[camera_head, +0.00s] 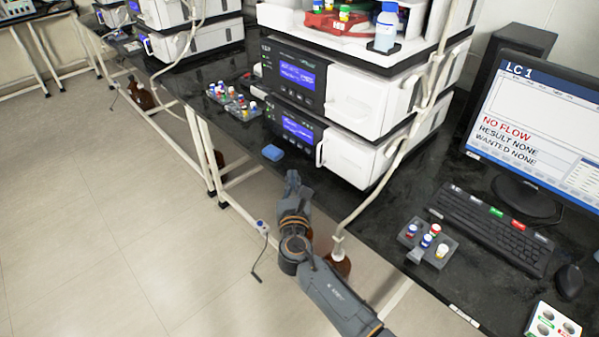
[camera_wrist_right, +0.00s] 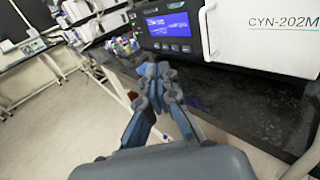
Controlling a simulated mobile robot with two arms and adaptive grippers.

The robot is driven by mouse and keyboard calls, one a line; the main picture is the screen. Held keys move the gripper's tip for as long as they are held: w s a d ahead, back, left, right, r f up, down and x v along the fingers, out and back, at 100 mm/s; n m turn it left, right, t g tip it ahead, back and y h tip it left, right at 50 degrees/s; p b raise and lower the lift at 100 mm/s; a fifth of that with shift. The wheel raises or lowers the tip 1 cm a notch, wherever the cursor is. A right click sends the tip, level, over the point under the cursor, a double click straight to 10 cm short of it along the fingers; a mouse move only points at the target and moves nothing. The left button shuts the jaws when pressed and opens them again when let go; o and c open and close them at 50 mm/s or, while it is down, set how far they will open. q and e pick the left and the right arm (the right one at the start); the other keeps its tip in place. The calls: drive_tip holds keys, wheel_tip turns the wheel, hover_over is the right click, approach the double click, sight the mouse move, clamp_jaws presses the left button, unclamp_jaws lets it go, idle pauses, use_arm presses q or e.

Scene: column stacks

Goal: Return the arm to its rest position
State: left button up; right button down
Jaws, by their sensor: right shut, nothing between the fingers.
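My right arm comes in from the bottom right of the head view. Its gripper (camera_head: 293,180) is at the front edge of the black bench (camera_head: 385,243), below the blue block (camera_head: 273,152) in the picture. In the right wrist view the gripper's fingertips (camera_wrist_right: 155,72) are together and hold nothing. They point toward the bench edge and the lower white instrument (camera_wrist_right: 262,35). My left gripper is in neither view.
A rack with several vials (camera_head: 236,104) stands left of the stacked instruments (camera_head: 345,100). A small vial tray (camera_head: 440,262), keyboard (camera_head: 490,228) and monitor (camera_head: 535,125) are on the right. Brown bottles (camera_head: 339,264) stand below the bench. The floor at left is open.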

drive_tip(key=s+a, duration=0.3)
drive_tip(key=s, duration=0.1)
drive_tip(key=s+d+f+m+g, duration=0.35)
drive_tip(key=s+f+m, duration=0.2)
drive_tip(key=f, duration=0.65)
drive_tip(key=s+d+f+m+g, duration=0.35)
drive_tip(key=s+d+f, duration=0.2)
drive_tip(key=f, duration=0.65)
drive_tip(key=s+d+f+m+g, duration=0.3)
drive_tip(key=s+f+m, duration=0.25)
drive_tip(key=f, duration=0.65)
drive_tip(key=s+d+f+m+g, duration=0.2)
drive_tip(key=s+d+f+m, duration=0.3)
drive_tip(key=s, duration=0.7)
drive_tip(key=s+d+f+m+g, duration=0.2)
drive_tip(key=s+d+f+m, duration=0.3)
drive_tip(key=s, duration=0.8)
drive_tip(key=s+d+f+m+g, duration=0.2)
drive_tip(key=s+d+f+m, duration=0.3)
drive_tip(key=s+m, duration=0.4)
drive_tip(key=s+f, duration=0.1)
drive_tip(key=s, duration=0.2)
drive_tip(key=shift+s+d+f+g, duration=0.15)
drive_tip(key=shift+s+f+g, duration=0.1)
drive_tip(key=shift+s+g, duration=0.15)
